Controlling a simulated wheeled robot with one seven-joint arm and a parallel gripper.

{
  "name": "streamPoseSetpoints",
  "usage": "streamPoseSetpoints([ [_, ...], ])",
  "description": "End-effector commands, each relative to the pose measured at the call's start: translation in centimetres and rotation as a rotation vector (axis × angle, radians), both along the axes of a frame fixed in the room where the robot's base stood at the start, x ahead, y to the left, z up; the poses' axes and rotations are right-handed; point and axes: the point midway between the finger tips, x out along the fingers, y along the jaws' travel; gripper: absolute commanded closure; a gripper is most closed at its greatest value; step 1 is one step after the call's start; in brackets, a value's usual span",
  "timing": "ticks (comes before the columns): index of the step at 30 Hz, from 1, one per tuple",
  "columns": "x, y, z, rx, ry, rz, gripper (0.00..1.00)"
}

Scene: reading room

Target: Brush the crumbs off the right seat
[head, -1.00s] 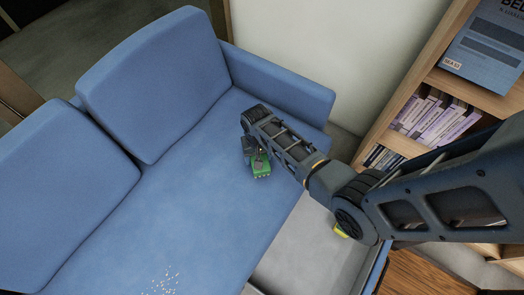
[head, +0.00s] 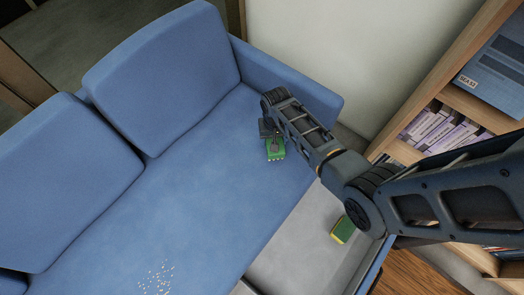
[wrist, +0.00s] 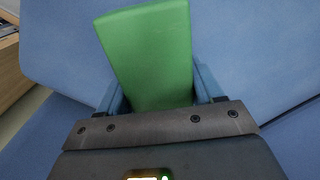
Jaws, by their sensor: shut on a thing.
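The blue sofa seat (head: 205,185) fills the middle of the head view. A small scatter of pale crumbs (head: 157,278) lies on it near the bottom edge of the picture. My gripper (head: 272,140) is over the right end of the seat, near the armrest and well apart from the crumbs. It is shut on a green brush (head: 276,151), which hangs below the fingers. In the wrist view the brush (wrist: 150,55) shows as a plain green block between the fingers. I cannot tell whether it touches the seat.
Two blue back cushions (head: 160,75) stand behind the seat, and a blue armrest (head: 290,75) closes its right end. A grey tray-like surface (head: 292,235) in front holds a green and yellow sponge (head: 342,230). A wooden bookshelf (head: 465,100) stands at right. The middle of the seat is clear.

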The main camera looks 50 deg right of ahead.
Motion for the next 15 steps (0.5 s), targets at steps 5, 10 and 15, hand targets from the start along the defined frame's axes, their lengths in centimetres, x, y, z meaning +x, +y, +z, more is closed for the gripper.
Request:
streamPoseSetpoints([
  [5,0.2,-0.1,2.1,0.001,0.002,0.001,0.67],
  [10,0.4,-0.2,3.6,0.001,0.001,0.002,0.67],
  [15,0.6,-0.3,5.0,0.001,0.001,0.003,0.67],
])
